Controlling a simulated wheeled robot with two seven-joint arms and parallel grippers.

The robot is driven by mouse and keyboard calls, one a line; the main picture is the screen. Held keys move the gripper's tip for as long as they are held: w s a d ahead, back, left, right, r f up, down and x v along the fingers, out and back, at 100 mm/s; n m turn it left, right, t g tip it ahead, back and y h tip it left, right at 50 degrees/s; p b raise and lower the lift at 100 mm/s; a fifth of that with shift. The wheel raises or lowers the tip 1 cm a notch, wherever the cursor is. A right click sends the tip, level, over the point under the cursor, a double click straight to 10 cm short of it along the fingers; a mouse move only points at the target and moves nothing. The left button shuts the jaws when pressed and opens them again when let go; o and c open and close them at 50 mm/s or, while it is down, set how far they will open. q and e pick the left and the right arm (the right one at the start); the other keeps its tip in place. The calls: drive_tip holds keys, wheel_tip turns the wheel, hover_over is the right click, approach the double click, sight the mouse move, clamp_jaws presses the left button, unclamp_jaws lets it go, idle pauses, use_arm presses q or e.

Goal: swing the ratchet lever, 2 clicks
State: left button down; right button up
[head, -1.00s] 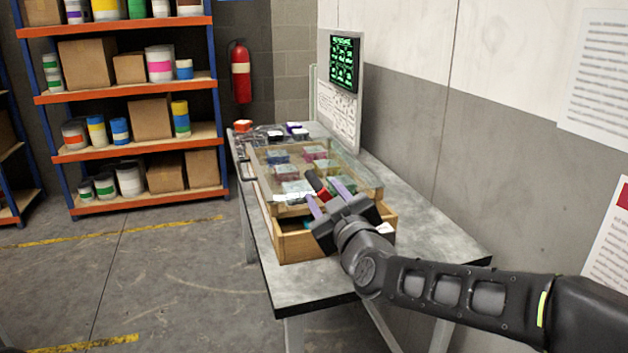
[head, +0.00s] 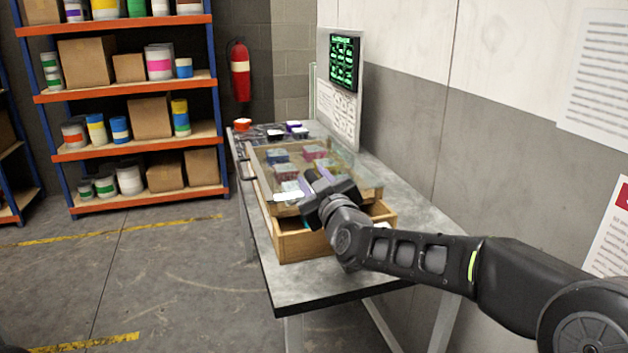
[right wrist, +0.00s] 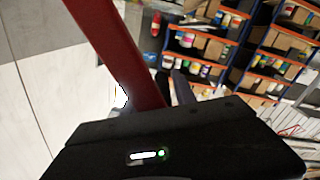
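The ratchet lever shows as a red bar (right wrist: 118,50) in the right wrist view, running from the top edge down to my right gripper (right wrist: 176,90). Its lower end is hidden behind the dark gripper body. In the head view my right gripper (head: 308,186) is over the near part of the wooden box with the clear cover, and the lever is hidden there. The purple fingertips are partly covered by the gripper body. I cannot tell whether the fingers are closed on the lever or only beside it. My left gripper is not in view.
The wooden box (head: 297,247) holds several coloured blocks under its clear cover (head: 352,176) on a grey table (head: 300,290). An orange-topped item (head: 243,125) and other small items lie at the far end. A board with a green screen (head: 343,62) stands behind. The table's near end is clear.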

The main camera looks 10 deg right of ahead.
clamp_jaws()
idle(1.1)
